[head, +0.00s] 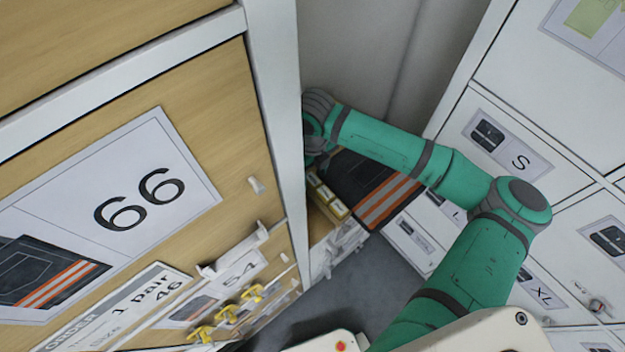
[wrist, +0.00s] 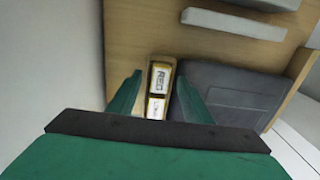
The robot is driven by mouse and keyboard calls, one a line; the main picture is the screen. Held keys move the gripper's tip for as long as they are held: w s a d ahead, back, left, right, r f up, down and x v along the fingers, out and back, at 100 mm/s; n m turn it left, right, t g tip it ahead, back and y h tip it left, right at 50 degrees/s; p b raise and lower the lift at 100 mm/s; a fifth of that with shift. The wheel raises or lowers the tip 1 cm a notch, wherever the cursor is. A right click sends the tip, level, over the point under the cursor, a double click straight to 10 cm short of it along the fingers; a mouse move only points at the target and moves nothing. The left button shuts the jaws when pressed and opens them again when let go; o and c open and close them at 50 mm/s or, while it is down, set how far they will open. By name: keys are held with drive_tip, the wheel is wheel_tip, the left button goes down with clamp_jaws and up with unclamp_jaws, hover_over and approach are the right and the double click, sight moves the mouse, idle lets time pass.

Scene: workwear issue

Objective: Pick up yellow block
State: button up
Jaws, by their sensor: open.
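Small yellow blocks with white labels lie in an open wooden compartment; in the head view one (head: 338,209) shows low beside the white post. In the wrist view two stand end to end, a far block (wrist: 161,76) printed with dark letters and a near block (wrist: 156,106). My gripper (wrist: 158,82) is open, its two green fingers on either side of the blocks. Nothing is visibly held. I cannot tell whether the fingers touch the blocks. In the head view the gripper is mostly hidden behind the white post.
A dark garment with orange stripes (head: 372,190) is right of the blocks; a dark grey thing (wrist: 225,95) fills that side in the wrist view. A wooden cabinet (head: 225,130) with yellow knobs (head: 228,314) stands left. White lockers (head: 575,130) stand right. Grey floor (head: 375,285) lies between.

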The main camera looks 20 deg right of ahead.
drive_tip(key=shift+f, duration=0.1)
drive_tip(key=c, duration=1.1)
drive_tip(key=shift+c, duration=0.2)
